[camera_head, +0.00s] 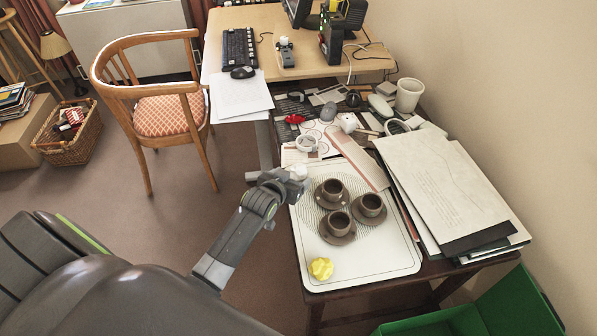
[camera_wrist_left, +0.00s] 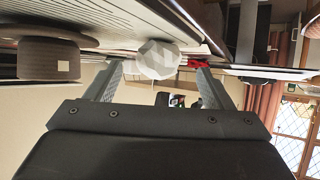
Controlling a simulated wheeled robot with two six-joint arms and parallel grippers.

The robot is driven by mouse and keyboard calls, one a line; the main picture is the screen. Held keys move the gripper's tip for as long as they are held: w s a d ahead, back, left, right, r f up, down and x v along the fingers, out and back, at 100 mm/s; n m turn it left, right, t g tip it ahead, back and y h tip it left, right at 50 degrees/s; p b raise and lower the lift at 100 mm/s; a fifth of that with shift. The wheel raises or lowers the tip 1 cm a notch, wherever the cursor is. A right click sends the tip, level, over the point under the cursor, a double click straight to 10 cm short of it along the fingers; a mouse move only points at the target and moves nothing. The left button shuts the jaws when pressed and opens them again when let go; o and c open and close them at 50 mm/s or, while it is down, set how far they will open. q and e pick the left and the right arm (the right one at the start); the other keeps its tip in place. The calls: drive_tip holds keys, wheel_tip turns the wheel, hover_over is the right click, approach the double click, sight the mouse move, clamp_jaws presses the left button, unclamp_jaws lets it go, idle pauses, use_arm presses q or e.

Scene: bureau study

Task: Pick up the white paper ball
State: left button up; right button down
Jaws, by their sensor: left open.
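The white paper ball (camera_wrist_left: 157,58) is faceted and pale. In the left wrist view, which is upside down, it sits between and just beyond the tips of my left gripper (camera_wrist_left: 156,76). The fingers stand apart on either side, and I cannot tell whether they touch it. In the head view the ball (camera_head: 299,171) shows at the tray's upper left, partly covered by my left gripper (camera_head: 292,179). The gripper is open and low at the tray's left edge. My right gripper is not in view.
A white tray (camera_head: 380,262) holds several brown cups on saucers, one near the gripper (camera_head: 331,190), and a yellow crumpled ball (camera_head: 321,268). A tape roll (camera_head: 306,144) and desk clutter lie behind. Stacked papers (camera_head: 440,190) lie right. A wooden chair (camera_head: 165,115) stands left.

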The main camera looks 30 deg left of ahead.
sight(296, 175)
use_arm(q)
drive_tip(key=shift+x, duration=2.05)
drive_tip(key=shift+d+f, duration=0.1)
drive_tip(key=c, duration=1)
drive_tip(key=shift+c, duration=0.3)
